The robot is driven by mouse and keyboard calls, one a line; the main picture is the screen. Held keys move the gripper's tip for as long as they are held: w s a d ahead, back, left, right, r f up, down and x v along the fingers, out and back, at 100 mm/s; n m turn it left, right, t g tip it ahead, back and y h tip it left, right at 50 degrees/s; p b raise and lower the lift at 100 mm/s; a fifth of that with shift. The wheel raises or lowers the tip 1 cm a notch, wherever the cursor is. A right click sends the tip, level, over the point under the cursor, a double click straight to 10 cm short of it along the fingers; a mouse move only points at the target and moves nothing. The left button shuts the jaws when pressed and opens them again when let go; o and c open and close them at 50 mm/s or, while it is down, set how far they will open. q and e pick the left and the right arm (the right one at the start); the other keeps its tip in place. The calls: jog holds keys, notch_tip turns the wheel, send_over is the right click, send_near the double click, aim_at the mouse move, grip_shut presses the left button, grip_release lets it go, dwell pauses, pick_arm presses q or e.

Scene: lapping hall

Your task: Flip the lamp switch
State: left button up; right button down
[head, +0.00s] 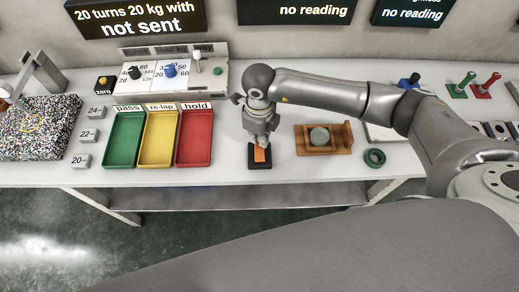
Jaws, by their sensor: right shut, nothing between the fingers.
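A small black box with an orange rocker (260,155) sits near the front edge of the white table; it looks like the lamp switch, though no label on it is readable. My right gripper (261,141) points down directly over the back part of this switch. Its fingers are shut and hold nothing. The fingertips hide the rear of the rocker, and I cannot tell whether they touch it. My left gripper is not in view.
Green, yellow and red trays (194,162) stand left of the switch. A wooden holder with a round disc (319,136) and a green ring (375,157) lie to the right. Behind is a panel with knobs (172,71). The table's front edge is close.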

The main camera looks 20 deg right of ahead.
jog(key=shift+f+b, duration=1.15)
jog(key=shift+f, duration=0.1)
dwell(0.5)
jog(key=shift+r, duration=0.1)
jog(key=shift+r+p, duration=1.75)
jog(key=shift+r, duration=1.75)
jog(key=shift+a, duration=0.1)
